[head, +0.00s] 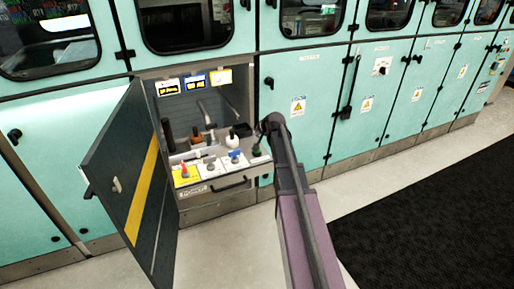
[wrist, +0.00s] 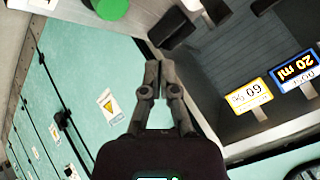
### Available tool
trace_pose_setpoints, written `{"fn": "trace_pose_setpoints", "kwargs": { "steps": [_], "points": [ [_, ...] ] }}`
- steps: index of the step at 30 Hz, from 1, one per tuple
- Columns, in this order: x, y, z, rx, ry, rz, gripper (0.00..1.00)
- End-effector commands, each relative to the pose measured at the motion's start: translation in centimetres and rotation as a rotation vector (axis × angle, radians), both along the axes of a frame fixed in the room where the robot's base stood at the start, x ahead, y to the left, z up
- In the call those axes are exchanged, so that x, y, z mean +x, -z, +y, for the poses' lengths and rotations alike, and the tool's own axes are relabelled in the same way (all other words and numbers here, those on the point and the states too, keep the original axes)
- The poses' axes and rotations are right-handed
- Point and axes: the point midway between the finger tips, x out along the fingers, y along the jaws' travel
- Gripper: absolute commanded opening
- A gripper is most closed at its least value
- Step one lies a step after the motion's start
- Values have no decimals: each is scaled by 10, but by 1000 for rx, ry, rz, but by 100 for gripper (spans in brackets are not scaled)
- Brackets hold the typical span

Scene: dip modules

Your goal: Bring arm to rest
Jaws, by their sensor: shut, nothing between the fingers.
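My purple and black arm reaches up from the bottom of the head view, and its end is at the right side of the open cabinet bay (head: 220,205). My gripper (wrist: 160,66) shows in the wrist view with its fingers together and nothing held. It hangs in front of the teal cabinet front (wrist: 95,80) and the right edge of the bay. In the head view the gripper is too small and dark to make out clearly.
The dark cabinet door (head: 117,180) with a yellow stripe stands open at left. A shelf holds several tools and a yellow plate with a red knob (head: 185,176). Small signs (head: 195,80) hang above. Clear floor (head: 235,260) and a black mat (head: 430,220) lie in front.

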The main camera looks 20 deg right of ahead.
Motion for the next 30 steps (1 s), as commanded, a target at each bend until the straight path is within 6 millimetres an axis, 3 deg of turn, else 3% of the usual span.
{"fn": "trace_pose_setpoints", "kwargs": {
  "steps": [20,26,30],
  "points": [
    [-3,1,4,-2,-7,6,0],
    [-26,9,36,-28,-70,68,0],
    [-63,21,79,-69,-165,159,0]
  ]
}}
